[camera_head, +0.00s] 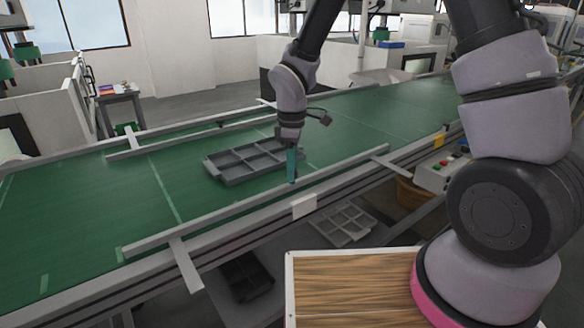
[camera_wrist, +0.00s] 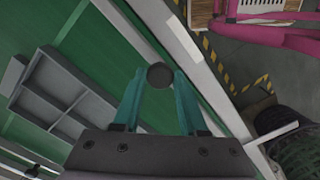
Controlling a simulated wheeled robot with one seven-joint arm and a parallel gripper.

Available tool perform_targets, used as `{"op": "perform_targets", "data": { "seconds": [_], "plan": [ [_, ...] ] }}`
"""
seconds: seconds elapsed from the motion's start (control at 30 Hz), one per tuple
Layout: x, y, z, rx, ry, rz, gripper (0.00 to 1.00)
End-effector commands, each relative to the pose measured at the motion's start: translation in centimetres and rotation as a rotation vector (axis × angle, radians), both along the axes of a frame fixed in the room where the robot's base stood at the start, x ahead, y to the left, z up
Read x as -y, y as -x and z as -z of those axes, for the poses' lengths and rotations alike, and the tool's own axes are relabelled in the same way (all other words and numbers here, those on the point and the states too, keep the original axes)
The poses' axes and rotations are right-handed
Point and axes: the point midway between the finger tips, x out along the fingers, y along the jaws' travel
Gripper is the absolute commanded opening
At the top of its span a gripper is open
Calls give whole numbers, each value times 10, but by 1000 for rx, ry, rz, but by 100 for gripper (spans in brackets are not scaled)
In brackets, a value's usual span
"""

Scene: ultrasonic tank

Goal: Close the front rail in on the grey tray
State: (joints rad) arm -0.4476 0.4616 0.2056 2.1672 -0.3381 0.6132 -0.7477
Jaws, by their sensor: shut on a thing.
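The grey tray (camera_head: 250,176), divided into compartments, lies on the green conveyor belt; it also shows at the left of the wrist view (camera_wrist: 40,103). The front rail (camera_head: 235,207) is a long grey bar along the belt's near side. A strip of bare green belt separates it from the tray. My gripper (camera_head: 292,180) points down at the rail. In the wrist view its teal fingers (camera_wrist: 160,76) are shut on a dark round knob (camera_wrist: 160,75) by the rail. The knob's lower part and its joint to the rail are hidden.
A back rail (camera_head: 190,130) runs along the far side of the belt (camera_head: 65,200). Brackets (camera_head: 185,264) hold the front rail at the near edge. A control box (camera_head: 442,172) stands at the right. Other trays (camera_head: 345,226) lie below the conveyor.

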Motion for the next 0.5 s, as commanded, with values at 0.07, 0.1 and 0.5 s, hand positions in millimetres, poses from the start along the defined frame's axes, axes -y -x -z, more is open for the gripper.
{"op": "perform_targets", "data": {
  "seconds": [0.07, 0.1, 0.5],
  "plan": [
    [0, -1, -1, 2, -1, 0, 0],
    [-1, -2, -1, 2, -1, 0, 0],
    [-47, -70, -1, 5, -4, 0, 0]
  ]
}}
